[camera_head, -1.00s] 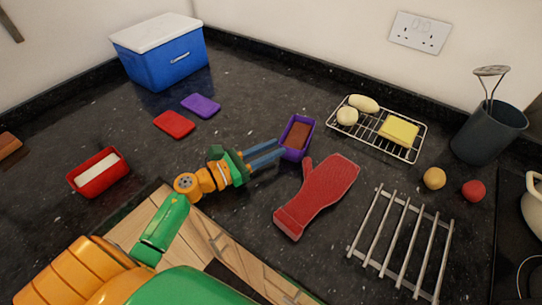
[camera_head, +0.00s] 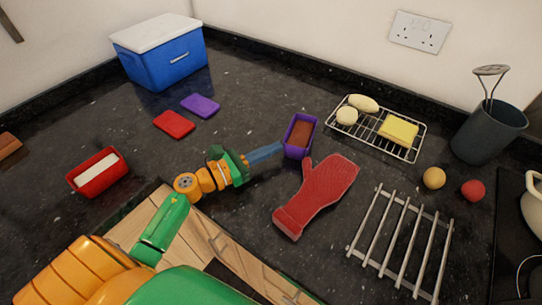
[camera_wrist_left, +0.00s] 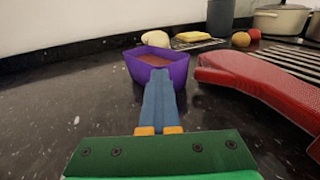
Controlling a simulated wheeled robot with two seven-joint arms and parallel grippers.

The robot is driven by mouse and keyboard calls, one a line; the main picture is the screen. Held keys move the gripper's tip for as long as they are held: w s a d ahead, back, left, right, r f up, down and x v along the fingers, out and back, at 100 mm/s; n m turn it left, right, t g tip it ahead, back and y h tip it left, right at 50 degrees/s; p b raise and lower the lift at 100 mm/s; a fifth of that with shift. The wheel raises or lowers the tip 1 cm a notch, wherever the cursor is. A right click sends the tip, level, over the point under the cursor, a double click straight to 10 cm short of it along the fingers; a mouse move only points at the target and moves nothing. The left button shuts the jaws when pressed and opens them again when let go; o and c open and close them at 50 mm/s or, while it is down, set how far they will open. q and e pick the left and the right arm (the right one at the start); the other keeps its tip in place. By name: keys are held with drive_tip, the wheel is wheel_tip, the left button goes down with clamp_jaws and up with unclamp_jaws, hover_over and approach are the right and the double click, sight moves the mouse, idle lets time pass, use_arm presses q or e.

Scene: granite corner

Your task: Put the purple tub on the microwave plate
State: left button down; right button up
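The purple tub (camera_head: 291,148) holds a brown filling and stands upright on the dark counter, left of the wire rack. It also shows in the left wrist view (camera_wrist_left: 177,72). My left gripper (camera_head: 281,148) reaches it from the left. Its two blue fingers (camera_wrist_left: 160,82) are drawn together at the near wall of the tub, pinching that wall. Whether the tub is clear of the counter I cannot tell. The microwave plate cannot be made out in these views. My right gripper is not in view.
A red oven mitt (camera_head: 318,195) lies close on the tub's right. A wire rack (camera_head: 412,151) with food stands behind right. A metal grill (camera_head: 400,245) lies front right. Red tub (camera_head: 98,180), red lid (camera_head: 174,124), purple lid (camera_head: 200,105) and blue cooler (camera_head: 160,62) are left.

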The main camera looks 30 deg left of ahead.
use_arm(q)
drive_tip(key=c, duration=1.6)
unclamp_jaws()
unclamp_jaws()
